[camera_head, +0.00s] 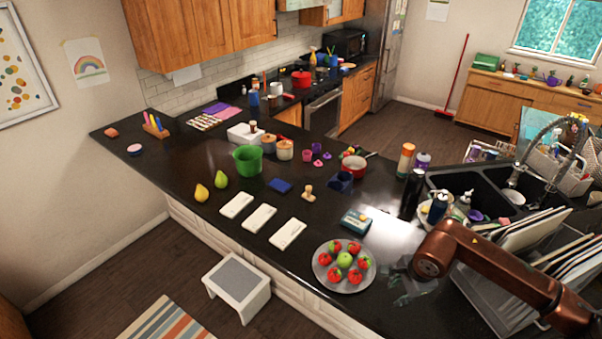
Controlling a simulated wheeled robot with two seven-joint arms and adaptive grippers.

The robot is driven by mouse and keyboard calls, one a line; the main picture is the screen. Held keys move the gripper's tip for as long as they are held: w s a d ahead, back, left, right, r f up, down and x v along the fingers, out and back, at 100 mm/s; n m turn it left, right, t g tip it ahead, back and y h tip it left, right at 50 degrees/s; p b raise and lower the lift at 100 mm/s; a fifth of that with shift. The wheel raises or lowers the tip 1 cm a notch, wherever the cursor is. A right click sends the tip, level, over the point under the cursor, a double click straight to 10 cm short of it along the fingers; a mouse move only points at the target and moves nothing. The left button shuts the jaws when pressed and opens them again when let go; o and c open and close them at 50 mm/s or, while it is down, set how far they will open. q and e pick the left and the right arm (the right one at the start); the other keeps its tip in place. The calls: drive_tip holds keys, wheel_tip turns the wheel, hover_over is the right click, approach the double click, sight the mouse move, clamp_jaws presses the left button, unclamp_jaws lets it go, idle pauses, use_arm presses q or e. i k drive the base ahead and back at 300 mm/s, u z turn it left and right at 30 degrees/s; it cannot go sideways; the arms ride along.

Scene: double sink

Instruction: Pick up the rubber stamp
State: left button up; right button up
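The rubber stamp (309,193) stands upright on the black countertop, with a light wooden knob handle and base. A blue pad (280,186) lies just left of it. My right arm comes in from the lower right. My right gripper (403,287) is over the counter to the right of the fruit plate, well apart from the stamp. It looks grey and blends with the dark counter, so its fingers are hard to make out. My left gripper is out of view.
A silver plate of apples and tomatoes (343,286) and a teal box (355,222) lie between my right gripper and the stamp. Three white rectangular pieces (260,217) lie at the front edge. A dark blue container (341,182) stands right of the stamp. The sink is at right.

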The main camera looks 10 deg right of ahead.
sight(307, 196)
drive_tip(key=i, duration=1.6)
drive_tip(key=u, duration=0.5)
